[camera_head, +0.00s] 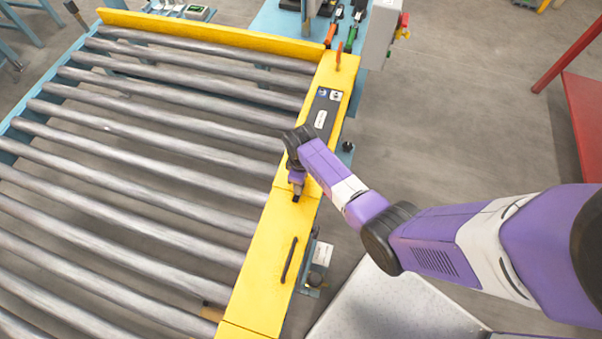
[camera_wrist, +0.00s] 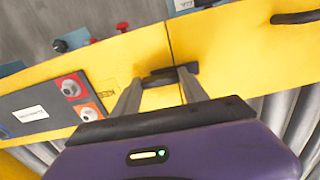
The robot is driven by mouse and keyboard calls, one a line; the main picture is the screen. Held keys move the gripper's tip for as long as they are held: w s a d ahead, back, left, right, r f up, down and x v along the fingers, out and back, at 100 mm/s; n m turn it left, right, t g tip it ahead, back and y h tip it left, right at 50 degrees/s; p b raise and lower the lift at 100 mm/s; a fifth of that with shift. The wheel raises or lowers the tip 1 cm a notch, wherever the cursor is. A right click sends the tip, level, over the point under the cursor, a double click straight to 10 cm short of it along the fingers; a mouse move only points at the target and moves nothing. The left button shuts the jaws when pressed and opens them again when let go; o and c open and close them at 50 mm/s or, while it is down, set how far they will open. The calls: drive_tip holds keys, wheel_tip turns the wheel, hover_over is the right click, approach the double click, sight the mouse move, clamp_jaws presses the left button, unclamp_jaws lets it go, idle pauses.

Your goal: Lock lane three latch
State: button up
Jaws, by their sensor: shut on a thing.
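The yellow side rail (camera_head: 262,262) runs along the right end of the roller conveyor. My gripper (camera_head: 296,197) reaches down onto the middle of this rail. In the wrist view, my gripper (camera_wrist: 163,84) has its two fingers shut on a small black latch handle (camera_wrist: 184,70) beside a seam in the yellow rail (camera_wrist: 214,50). The fingers hide part of the handle. Another black handle (camera_head: 289,260) is nearer on the rail; it also shows at the upper right of the wrist view (camera_wrist: 298,17). I cannot read any lane number.
A dark panel (camera_head: 322,108) with two switches and a white label lies farther along the rail. An orange handle (camera_head: 338,55) stands at the rail's far end. Bare rollers (camera_head: 150,130) fill the left. A red table (camera_head: 590,118) stands at the right, with open floor between.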

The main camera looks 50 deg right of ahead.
drive_tip(key=shift+n, duration=0.3)
drive_tip(key=o, duration=1.4)
drive_tip(key=shift+r, duration=0.1)
drive_tip(key=shift+r+p, duration=0.6)
drive_tip(key=shift+r, duration=3.25)
drive_tip(key=shift+w, duration=0.1)
